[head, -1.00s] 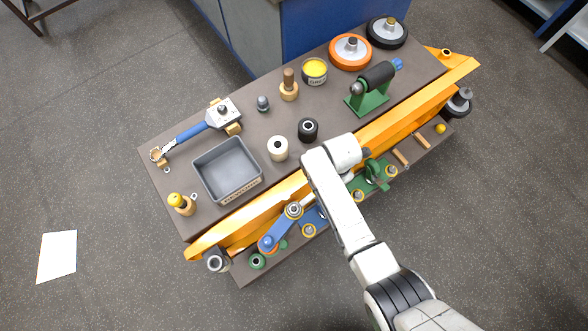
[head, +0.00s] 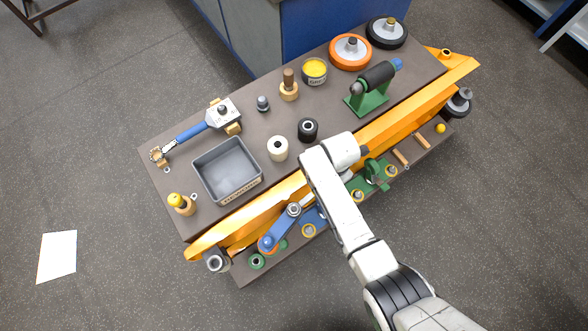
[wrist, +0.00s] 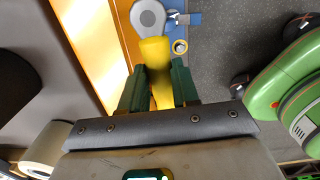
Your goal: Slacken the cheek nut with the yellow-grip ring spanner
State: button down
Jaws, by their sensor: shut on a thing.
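The yellow-grip ring spanner (wrist: 155,62) lies between the green fingers of my gripper (wrist: 158,88) in the wrist view. The gripper is shut on its yellow grip. Its grey ring end (wrist: 148,17) points away from me, over the orange beam and blue metal. I cannot tell whether the ring sits around the cheek nut. In the head view my arm hides the gripper and most of the spanner. A blue cheek arm (head: 279,229) lies along the near side of the beam, with a round grey nut-like end (head: 293,210) at its upper right.
A long orange beam (head: 405,114) crosses the bench (head: 330,103). A grey tray (head: 227,170), a blue-handled tool (head: 192,132), a cream roller (head: 278,148), a black roller (head: 308,129) and a green stand (head: 367,102) with a dark roller stand beyond it.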

jog(key=shift+s+d+m+p, duration=0.2)
jog(key=shift+s+m+p, duration=0.1)
jog(key=shift+s+p, duration=0.05)
jog(key=c, duration=1.4)
grip_release()
grip_shut()
jog(key=shift+s+d, duration=0.15)
dwell(0.7)
jog(key=shift+r+p, duration=1.25)
jog(key=shift+p, duration=0.65)
dwell(1.6)
